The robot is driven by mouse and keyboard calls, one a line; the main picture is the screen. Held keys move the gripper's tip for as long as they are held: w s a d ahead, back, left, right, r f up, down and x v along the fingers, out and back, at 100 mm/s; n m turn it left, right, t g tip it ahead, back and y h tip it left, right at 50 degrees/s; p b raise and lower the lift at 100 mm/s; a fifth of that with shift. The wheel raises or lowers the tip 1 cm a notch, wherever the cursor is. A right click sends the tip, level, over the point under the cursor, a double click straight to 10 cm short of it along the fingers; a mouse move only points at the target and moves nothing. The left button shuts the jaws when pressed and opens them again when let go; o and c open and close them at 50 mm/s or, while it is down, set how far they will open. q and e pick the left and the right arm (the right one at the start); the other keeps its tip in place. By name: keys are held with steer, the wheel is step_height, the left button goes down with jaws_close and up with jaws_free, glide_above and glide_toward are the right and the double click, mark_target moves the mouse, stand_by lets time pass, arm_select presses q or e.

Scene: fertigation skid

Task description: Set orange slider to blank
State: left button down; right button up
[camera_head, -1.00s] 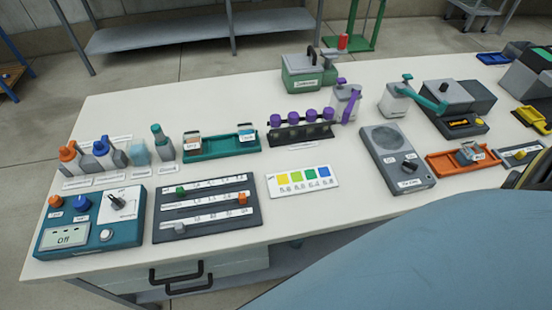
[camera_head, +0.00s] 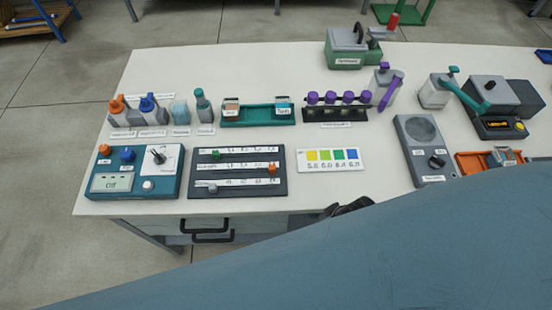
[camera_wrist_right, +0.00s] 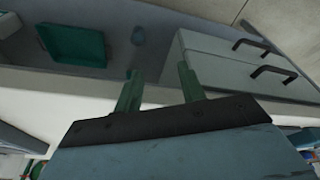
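The dark slider board (camera_head: 238,193) lies near the table's front edge in the head view. It has three labelled rows; their print is too small to read surely. The orange slider (camera_head: 271,168) sits at the right end of the middle row. A green slider (camera_head: 215,155) is at the left of the top row, and a grey slider (camera_head: 212,188) is at the left of the bottom row. My right gripper (camera_wrist_right: 158,84) shows two green fingers apart with nothing between them, facing the drawers under the table. My left gripper is not in view.
A teal control box (camera_head: 162,184) stands left of the board, and a colour chart (camera_head: 330,160) lies to its right. Bottles and a green tray (camera_head: 258,117) stand behind. Drawers (camera_wrist_right: 225,70) are below. My blue arm covers the lower right of the head view.

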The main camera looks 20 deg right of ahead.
steer(key=w+a+r+n, duration=0.1)
steer(key=w+r, duration=0.1)
steer(key=w+a+r+n+y, duration=0.1)
steer(key=w+a+r, duration=0.1)
steer(key=w+r, duration=0.1)
steer(key=w+a+r+n+t+y, duration=0.1)
steer(key=w+a+r, duration=0.1)
steer(key=w, duration=0.1)
steer(key=shift+a+r+n+p, duration=0.2)
steer(key=shift+a+n+p, duration=0.05)
steer(key=shift+n+p, duration=0.1)
steer(key=w+a+r+n+y, duration=0.2)
steer(key=w+a+r+n, duration=0.2)
steer(key=w+r+n, duration=0.15)
steer(key=n+g+p, duration=0.2)
steer(key=n, duration=0.2)
glide_toward(272, 167)
arm_select(q)
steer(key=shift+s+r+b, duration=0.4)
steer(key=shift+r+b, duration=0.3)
steer(key=shift+b, duration=0.05)
arm_select(e)
steer(key=shift+g, duration=0.3)
steer(key=x, duration=0.8)
steer(key=shift+w+f, duration=0.25)
steer(key=shift+w, duration=0.1)
jaws_close()
